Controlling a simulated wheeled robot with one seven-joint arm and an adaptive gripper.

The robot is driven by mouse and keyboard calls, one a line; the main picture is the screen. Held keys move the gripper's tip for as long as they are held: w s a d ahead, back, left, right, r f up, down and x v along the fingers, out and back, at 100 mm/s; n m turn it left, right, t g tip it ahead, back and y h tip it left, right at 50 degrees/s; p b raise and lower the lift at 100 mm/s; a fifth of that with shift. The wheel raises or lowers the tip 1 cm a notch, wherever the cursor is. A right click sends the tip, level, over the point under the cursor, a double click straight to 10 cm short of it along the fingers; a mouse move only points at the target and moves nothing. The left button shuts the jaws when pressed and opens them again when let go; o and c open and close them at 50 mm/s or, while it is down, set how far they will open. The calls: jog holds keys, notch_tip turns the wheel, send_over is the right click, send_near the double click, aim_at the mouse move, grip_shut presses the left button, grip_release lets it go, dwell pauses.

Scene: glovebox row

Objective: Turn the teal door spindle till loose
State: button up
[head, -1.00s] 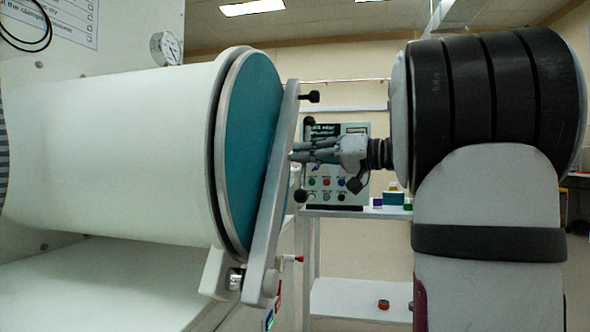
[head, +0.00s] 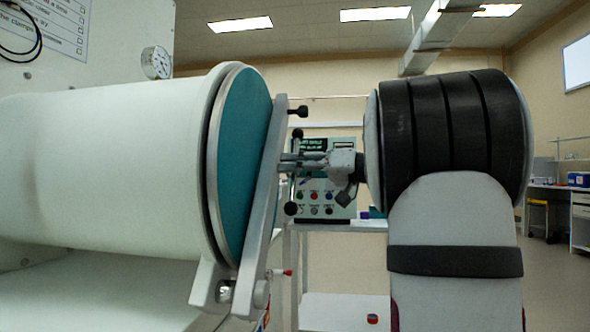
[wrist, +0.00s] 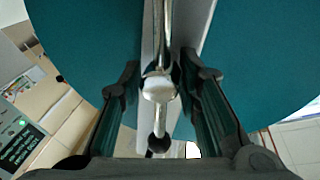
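The teal round door (head: 247,150) closes the end of a white cylindrical chamber, and a grey bar (head: 262,205) crosses its face. The door spindle has a crossbar with black ball ends; the lower ball (head: 291,208) and upper ball show in the head view. In the wrist view its silver hub (wrist: 158,88) sits centred, with the crossbar running roughly upright. My gripper (head: 287,161) faces the spindle. In the wrist view its fingers (wrist: 163,72) are apart on either side of the hub, with gaps visible. The far side of the hub is hidden.
A control box (head: 322,192) with coloured buttons stands on a white shelf behind my gripper. A black-knobbed pin (head: 298,111) juts out near the bar's top. A pressure gauge (head: 156,62) sits above the chamber. Floor to the right is open.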

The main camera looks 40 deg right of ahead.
jog(key=v, duration=1.2)
dwell(0.7)
